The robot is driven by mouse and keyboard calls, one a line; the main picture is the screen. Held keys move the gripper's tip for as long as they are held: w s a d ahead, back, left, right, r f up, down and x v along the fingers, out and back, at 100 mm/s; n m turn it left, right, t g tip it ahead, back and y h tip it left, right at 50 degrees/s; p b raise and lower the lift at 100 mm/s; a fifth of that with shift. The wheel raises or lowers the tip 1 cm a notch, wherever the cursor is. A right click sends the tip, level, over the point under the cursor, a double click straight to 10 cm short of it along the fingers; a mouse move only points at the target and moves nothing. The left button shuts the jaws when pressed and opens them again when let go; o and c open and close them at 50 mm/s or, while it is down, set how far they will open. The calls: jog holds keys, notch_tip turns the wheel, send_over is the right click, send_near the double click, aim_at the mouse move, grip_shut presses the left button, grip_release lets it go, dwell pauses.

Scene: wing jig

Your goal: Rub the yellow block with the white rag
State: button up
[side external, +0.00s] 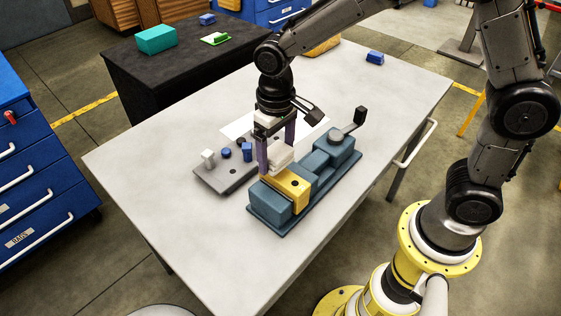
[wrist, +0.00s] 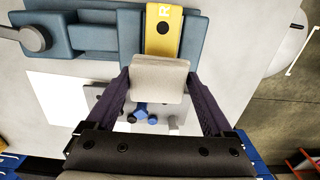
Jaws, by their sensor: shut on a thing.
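The yellow block (side external: 289,187) sits in the blue-grey vise (side external: 265,212) on the light table. It also shows at the top of the wrist view (wrist: 165,32), with a dark hole and a letter R. My gripper (side external: 276,150) is shut on the white rag (side external: 281,156), a folded pale pad. In the wrist view the rag (wrist: 159,78) lies between the two purple fingers and overlaps the near end of the block. I cannot tell whether the rag touches the block.
A grey plate (side external: 215,177) with white and blue pegs lies left of the vise. The vise handle (side external: 360,116) sticks up at its far end. A white sheet (side external: 236,127) lies behind. A small blue block (side external: 375,57) is near the far edge. The table's left front is clear.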

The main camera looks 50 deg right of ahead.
jog(key=shift+r, duration=2.75)
